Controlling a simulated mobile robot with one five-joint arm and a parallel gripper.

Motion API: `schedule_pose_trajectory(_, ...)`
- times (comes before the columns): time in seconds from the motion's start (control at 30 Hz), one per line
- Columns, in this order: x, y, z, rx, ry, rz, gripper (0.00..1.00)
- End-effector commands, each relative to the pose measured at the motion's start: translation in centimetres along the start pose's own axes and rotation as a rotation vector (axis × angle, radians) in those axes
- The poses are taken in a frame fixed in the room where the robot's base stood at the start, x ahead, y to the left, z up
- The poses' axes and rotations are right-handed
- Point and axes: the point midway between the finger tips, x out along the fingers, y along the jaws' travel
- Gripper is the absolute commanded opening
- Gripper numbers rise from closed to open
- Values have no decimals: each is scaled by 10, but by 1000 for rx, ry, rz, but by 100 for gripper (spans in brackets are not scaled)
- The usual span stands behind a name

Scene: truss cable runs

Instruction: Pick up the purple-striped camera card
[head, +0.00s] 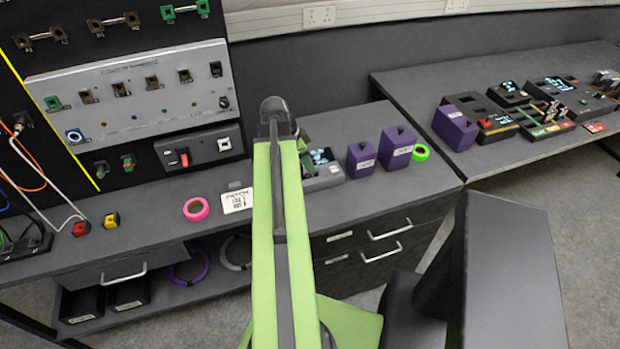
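My arm reaches forward over the near bench, and its dark end (276,108) is in front of the panel's right edge. The fingers of my gripper cannot be made out, so I cannot tell whether it is open or shut. I cannot pick out a purple-striped camera card. Several small cards and devices lie on the right-hand table, including a green-and-red one (545,122) and a small red one (595,128). They are too small to read any stripes. My gripper is well to the left of them.
Two purple blocks (397,148), a green tape roll (420,152), a pink roll (196,209) and a grey device (322,172) partly behind my arm stand on the near bench (440,178). A purple box (455,126) stands on the right table (420,85). A socket panel (130,90) rises left.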

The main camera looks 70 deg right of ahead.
Motion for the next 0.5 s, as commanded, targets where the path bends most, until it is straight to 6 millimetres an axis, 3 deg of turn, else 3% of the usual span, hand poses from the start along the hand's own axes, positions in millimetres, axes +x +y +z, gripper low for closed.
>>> schedule_pose_trajectory(0.03,18,0,4,1,0,0,40)
schedule_pose_trajectory(0.1,25,0,3,0,0,0,40)
schedule_pose_trajectory(0.33,22,0,0,0,0,0,40)
schedule_pose_trajectory(0.5,22,0,0,0,0,0,19)
